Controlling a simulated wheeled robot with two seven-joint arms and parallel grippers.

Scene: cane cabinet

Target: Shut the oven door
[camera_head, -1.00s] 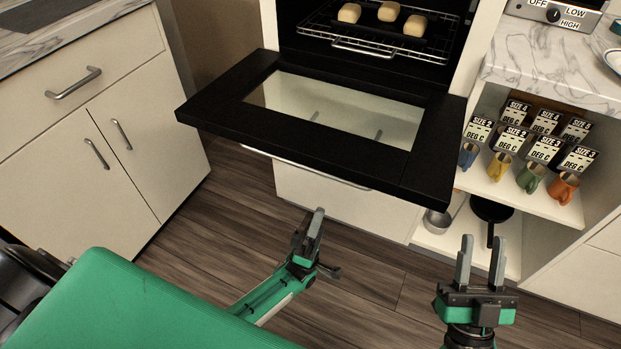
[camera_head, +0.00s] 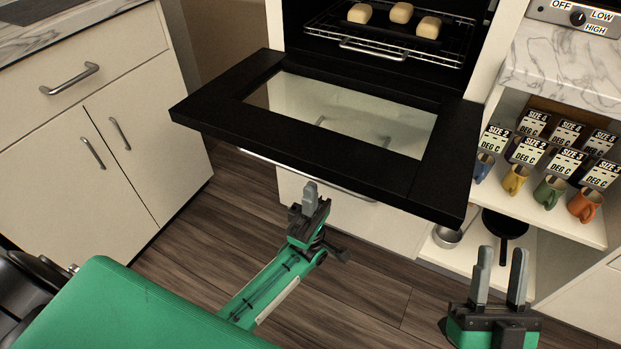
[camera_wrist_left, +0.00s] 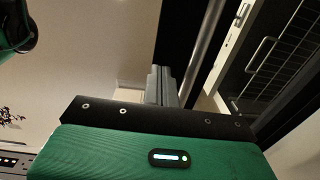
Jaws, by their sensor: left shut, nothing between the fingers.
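The black oven door (camera_head: 232,112) with its glass pane (camera_head: 350,110) hangs open, roughly level, at the front of the oven. Its handle (camera_head: 270,160) runs along the underside of the front edge and is partly hidden. My left gripper (camera_head: 311,192) is shut and empty, just in front of and below the door's front edge. In the left wrist view its closed fingers (camera_wrist_left: 159,85) point up near a long bar, and I cannot tell whether they touch it. My right gripper (camera_head: 499,272) is open and empty, below and right of the door.
Inside the oven, a wire rack (camera_head: 445,60) holds three buns (camera_head: 401,13). On the right, an open shelf (camera_head: 568,226) holds several mugs and size cards, with a pan (camera_head: 505,224) below. A drawer cabinet (camera_head: 90,130) stands left. Wooden floor lies between.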

